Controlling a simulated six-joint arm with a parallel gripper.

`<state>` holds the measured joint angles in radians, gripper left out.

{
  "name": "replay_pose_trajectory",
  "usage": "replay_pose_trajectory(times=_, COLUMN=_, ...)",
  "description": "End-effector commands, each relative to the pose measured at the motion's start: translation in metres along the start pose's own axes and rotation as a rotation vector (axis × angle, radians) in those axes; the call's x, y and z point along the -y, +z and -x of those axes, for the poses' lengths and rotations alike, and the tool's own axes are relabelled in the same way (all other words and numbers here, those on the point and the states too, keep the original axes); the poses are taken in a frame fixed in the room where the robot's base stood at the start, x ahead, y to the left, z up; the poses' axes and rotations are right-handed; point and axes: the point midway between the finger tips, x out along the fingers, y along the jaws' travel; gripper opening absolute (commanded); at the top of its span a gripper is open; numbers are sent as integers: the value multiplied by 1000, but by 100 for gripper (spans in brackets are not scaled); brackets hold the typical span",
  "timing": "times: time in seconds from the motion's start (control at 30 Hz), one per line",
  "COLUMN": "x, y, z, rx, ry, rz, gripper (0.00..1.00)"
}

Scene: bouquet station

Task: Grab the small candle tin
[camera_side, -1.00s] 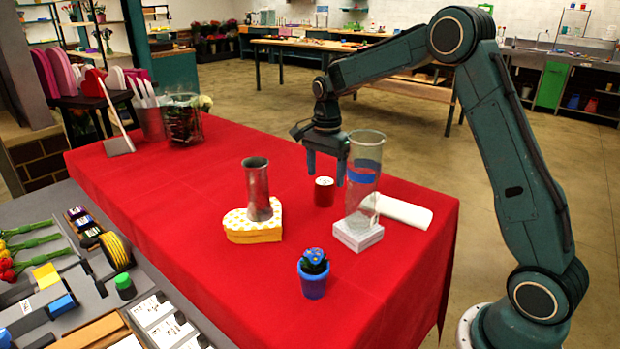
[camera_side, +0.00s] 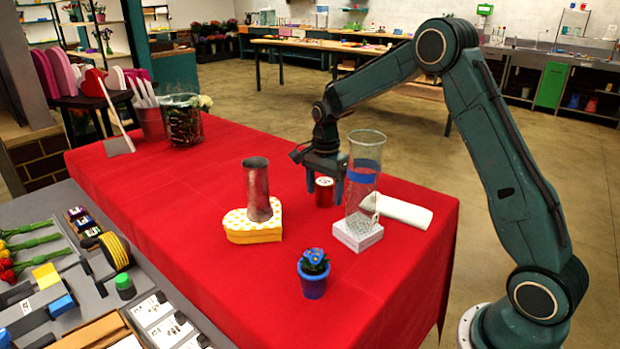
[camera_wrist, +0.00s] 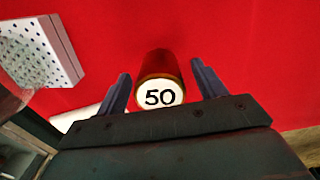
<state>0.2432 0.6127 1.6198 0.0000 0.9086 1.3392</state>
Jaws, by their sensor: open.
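The small candle tin (camera_side: 324,192) is a short dark red cylinder with a pale top, upright on the red cloth. In the wrist view the tin (camera_wrist: 160,80) shows a white round face marked 50. My gripper (camera_side: 325,186) is open, with its two fingers down at the tin's height in the side view. In the wrist view my gripper (camera_wrist: 160,88) has one finger on each side of the tin, with a gap on both sides.
A tall glass cylinder (camera_side: 364,160) with a blue band stands on a white perforated block (camera_side: 357,236) close right of my gripper. A white roll (camera_side: 404,212) lies behind it. A metal vase (camera_side: 257,185) stands on a heart-shaped box (camera_side: 252,232) to the left. A blue potted plant (camera_side: 313,284) is in front.

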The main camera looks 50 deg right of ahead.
Motion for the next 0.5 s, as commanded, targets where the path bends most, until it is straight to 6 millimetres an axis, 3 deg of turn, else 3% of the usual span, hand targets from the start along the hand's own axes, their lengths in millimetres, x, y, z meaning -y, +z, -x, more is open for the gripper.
replay_pose_trajectory(times=0.33, x=0, y=0, z=0, rx=0, ry=0, rz=0, gripper=70)
replay_pose_trajectory(times=0.5, x=0, y=0, z=0, rx=0, ry=0, rz=0, gripper=39)
